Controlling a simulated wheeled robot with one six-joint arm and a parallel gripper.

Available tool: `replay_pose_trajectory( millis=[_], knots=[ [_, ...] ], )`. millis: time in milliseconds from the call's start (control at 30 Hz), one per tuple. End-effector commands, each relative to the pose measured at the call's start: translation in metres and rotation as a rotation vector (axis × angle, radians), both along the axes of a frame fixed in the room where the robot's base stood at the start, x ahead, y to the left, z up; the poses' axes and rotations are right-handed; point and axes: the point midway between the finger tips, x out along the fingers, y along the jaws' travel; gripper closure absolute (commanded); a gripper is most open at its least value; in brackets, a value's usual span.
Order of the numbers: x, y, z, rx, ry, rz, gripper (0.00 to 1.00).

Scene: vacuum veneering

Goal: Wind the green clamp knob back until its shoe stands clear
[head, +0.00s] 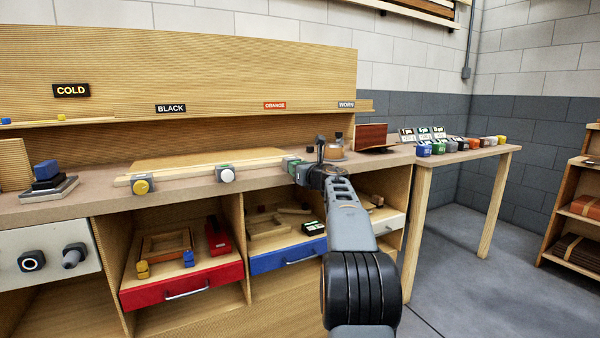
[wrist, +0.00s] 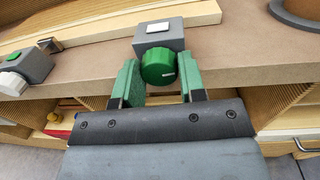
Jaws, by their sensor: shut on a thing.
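The green clamp knob (wrist: 159,67) sits on the front of a grey clamp block (wrist: 158,37) at the bench edge in the wrist view. A pale line marks the knob's face. My gripper (wrist: 162,80) has its green-padded fingers on either side of the knob, shut on it. In the head view my gripper (head: 309,172) covers the knob, and only part of the clamp block (head: 290,163) shows. The clamp's shoe is hidden behind its block, so I cannot tell its gap to the wooden strip (wrist: 120,30).
A white-knobbed clamp (head: 226,173) and a yellow-knobbed clamp (head: 142,186) stand to the left along the bench edge. Open drawers (head: 182,287) lie below.

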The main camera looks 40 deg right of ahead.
Motion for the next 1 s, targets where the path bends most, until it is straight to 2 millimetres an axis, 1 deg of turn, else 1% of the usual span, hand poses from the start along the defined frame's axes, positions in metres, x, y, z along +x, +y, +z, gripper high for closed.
replay_pose_trajectory(
  millis=[200, 433, 700, 1000],
  knots=[
    [0.0004, 0.0004, -0.0017, -0.151, 0.022, 0.001, 0.86],
    [0.0004, 0.0002, -0.0015, -0.254, 0.036, 0.001, 0.86],
    [0.0004, 0.0, -0.0012, -0.308, 0.044, 0.0, 0.86],
    [0.0004, -0.0001, -0.0012, -0.314, 0.045, 0.0, 0.86]
  ],
)
